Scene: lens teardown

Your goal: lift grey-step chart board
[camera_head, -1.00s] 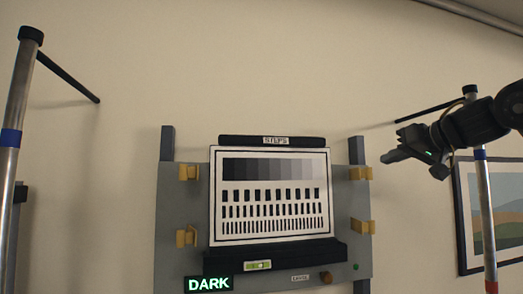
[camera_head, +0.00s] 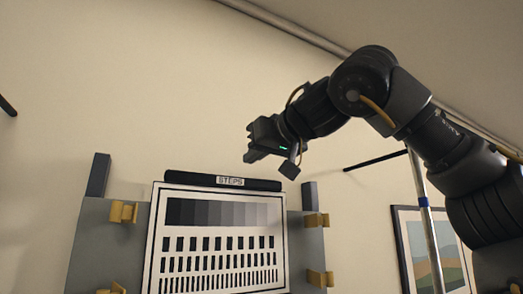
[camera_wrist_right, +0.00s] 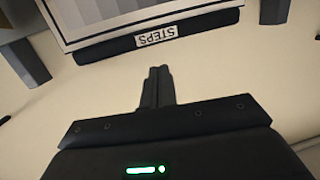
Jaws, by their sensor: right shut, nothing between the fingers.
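The grey-step chart board (camera_head: 216,242) is a white panel with a row of grey steps and rows of black bars. It stands upright against a grey backing plate, with a black bar (camera_head: 190,180) labelled STEPS along its top edge. My right gripper (camera_head: 250,157) is just above that bar, apart from the board, shut and empty. In the right wrist view its closed fingers (camera_wrist_right: 157,85) point toward the STEPS bar, and part of the board (camera_wrist_right: 100,15) shows upside down beyond it. The board's lower edge is cut off in the head view. My left gripper is not in view.
Yellow clips (camera_head: 123,212) sit on the grey plate (camera_head: 92,245) on both sides of the board. Dark posts (camera_head: 98,175) rise at the plate's top corners. A metal stand pole (camera_head: 425,215) and a framed picture (camera_head: 447,245) are at right.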

